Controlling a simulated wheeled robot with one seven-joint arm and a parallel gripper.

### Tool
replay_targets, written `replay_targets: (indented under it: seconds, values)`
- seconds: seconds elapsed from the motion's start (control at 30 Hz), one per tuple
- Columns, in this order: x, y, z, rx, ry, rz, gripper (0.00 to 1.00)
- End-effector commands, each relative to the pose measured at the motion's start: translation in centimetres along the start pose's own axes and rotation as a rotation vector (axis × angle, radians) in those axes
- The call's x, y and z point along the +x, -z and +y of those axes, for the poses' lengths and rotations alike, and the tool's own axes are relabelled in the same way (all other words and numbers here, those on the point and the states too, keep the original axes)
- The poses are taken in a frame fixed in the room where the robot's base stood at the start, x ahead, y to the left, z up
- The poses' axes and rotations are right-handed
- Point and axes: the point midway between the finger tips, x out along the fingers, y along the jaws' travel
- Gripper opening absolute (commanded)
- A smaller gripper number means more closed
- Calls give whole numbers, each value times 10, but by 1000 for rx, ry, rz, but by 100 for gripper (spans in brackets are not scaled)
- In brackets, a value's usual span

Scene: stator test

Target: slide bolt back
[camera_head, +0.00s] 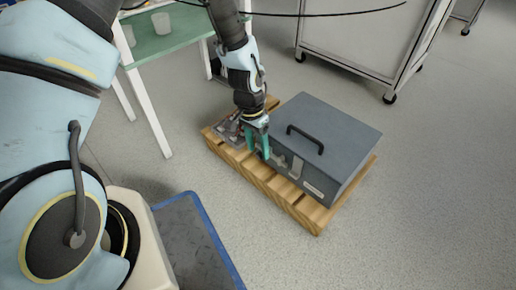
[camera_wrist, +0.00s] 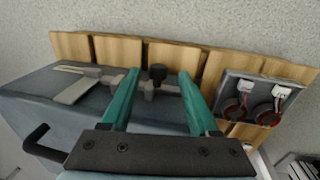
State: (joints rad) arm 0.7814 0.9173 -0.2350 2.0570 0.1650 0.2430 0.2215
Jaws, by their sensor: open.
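A grey metal box (camera_head: 325,140) with a black lid handle (camera_head: 305,140) sits on a wooden pallet (camera_head: 316,217). Its front carries a bolt (camera_wrist: 157,85) with a dark knob (camera_wrist: 157,72), seen in the wrist view. My gripper (camera_head: 257,150) is at the box's front face, near its left end in the head view. In the wrist view my gripper (camera_wrist: 160,78) has its two green fingers apart, one on each side of the bolt's knob. No contact between fingers and knob shows.
A grey tray (camera_wrist: 255,95) with two coil parts and wires lies on the pallet beside the box. A green-topped table (camera_head: 165,42) and a wheeled cabinet (camera_head: 365,35) stand behind. A blue-edged dark mat (camera_head: 195,245) lies in front. Floor right of the pallet is clear.

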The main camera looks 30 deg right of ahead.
Motion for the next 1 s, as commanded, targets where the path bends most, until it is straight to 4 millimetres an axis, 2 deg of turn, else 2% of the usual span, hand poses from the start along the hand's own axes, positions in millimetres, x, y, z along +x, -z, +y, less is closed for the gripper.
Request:
replay_targets:
  seconds: [0.03, 0.2, 0.4, 0.6, 1.0]
  values:
    - [-15, 0, 0, -1, 1, 2, 61]
    - [-50, 0, 0, -1, 1, 2, 61]
    - [-82, 0, 0, -2, 1, 2, 61]
    - [-94, 0, 0, -1, 1, 1, 61]
    - [-94, 0, 0, -1, 0, 0, 61]
